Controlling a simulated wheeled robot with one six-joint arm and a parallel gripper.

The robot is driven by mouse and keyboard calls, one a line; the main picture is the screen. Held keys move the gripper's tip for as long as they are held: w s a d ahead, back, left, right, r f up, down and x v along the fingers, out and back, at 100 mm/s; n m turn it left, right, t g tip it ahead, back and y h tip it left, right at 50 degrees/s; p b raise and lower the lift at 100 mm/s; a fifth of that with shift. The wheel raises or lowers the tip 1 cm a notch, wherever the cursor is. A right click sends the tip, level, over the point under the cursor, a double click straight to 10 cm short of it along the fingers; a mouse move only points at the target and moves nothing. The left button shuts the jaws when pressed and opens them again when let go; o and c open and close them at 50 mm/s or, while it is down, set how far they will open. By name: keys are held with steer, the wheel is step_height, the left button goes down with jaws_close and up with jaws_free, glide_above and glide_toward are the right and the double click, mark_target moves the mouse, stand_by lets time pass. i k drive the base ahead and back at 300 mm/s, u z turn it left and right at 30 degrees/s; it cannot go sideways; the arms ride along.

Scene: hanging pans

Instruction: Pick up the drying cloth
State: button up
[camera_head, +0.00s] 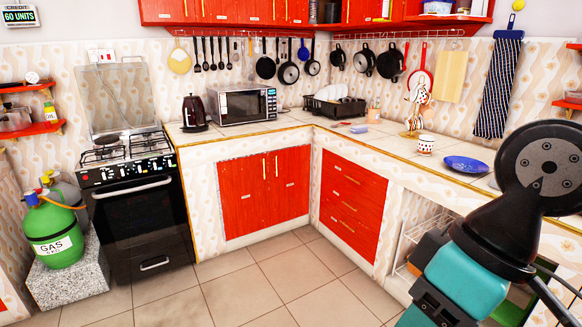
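A dark blue striped cloth (498,88), which looks like the drying cloth, hangs on the wall at the upper right, above the counter. It hangs long and straight, from a small yellow hook or knob near the top. Part of my arm, black and teal, fills the lower right, in front of the counter and below the cloth. My gripper itself does not show, so its fingers and anything in them are hidden. Nothing visible touches the cloth.
The counter holds a blue plate (466,164), a spotted cup (426,144), a dish rack (335,107), a microwave (242,105) and a kettle (194,113). Pans (365,60) and a cutting board (451,76) hang left of the cloth. The tiled floor (270,280) is clear.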

mark_target(356, 130)
steer(key=u, duration=0.05)
steer(key=i, duration=4.8)
steer(key=z, duration=0.05)
